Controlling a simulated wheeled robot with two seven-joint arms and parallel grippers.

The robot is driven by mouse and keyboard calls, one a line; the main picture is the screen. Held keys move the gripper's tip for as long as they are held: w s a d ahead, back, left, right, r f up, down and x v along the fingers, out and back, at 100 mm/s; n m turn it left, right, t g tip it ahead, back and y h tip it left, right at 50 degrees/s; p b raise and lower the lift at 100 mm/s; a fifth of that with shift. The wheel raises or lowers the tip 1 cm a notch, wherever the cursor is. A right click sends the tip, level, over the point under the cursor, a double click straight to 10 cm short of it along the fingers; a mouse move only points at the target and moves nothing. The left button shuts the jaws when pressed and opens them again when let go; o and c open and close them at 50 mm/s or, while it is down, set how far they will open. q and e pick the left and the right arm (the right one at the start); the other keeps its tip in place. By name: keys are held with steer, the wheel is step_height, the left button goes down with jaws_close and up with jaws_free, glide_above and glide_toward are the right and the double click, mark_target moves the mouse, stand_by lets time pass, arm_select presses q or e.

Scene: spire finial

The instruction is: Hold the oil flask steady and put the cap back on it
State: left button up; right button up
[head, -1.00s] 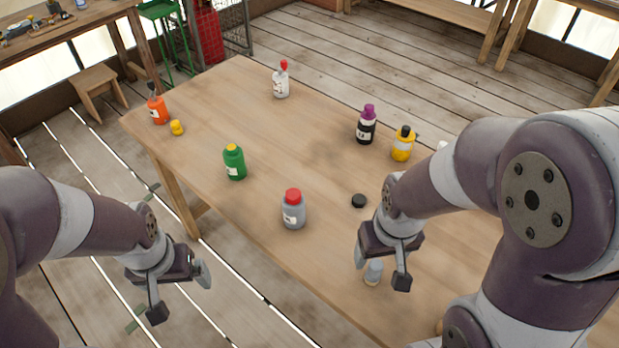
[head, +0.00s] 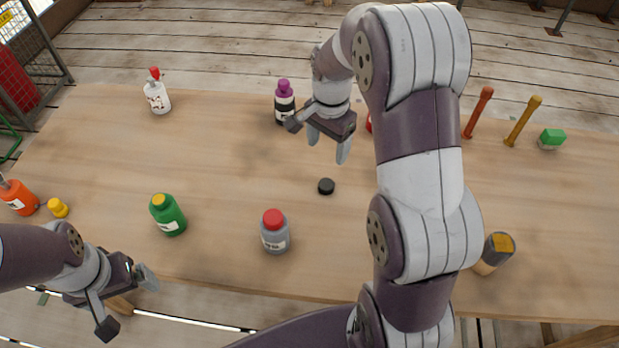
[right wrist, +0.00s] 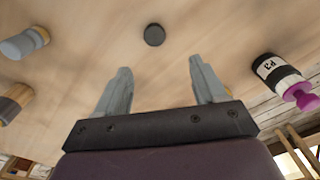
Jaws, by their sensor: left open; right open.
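A black round cap (head: 326,186) lies flat on the table; the right wrist view shows it as a dark disc (right wrist: 154,35) ahead of the fingers. My right gripper (head: 328,146) is open and empty above the table, beyond the cap; its fingers show in the right wrist view (right wrist: 160,68). My left gripper (head: 128,303) is open and empty off the table's near edge, at lower left. I cannot tell for certain which vessel is the oil flask. A grey-blue vessel (right wrist: 22,43) shows at the right wrist view's left edge. My right arm hides part of the table.
Near the front stand a grey bottle with red cap (head: 275,236) and a green bottle (head: 168,217). Farther back are a purple-topped black bottle (head: 284,104) and a white bottle (head: 157,98). A dark, yellow-topped object (head: 495,252) is at right. Table around the cap is clear.

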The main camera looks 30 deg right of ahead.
steer(key=m, duration=0.2)
glide_above(326, 184)
steer(key=f, duration=0.7)
steer(key=shift+s+d, duration=0.2)
steer(key=shift+d, duration=0.05)
step_height(326, 184, down, 5)
steer(key=shift+w+a+f, duration=0.1)
steer(key=shift+w+a, duration=0.05)
stand_by(0.4)
steer(key=c, duration=1.1)
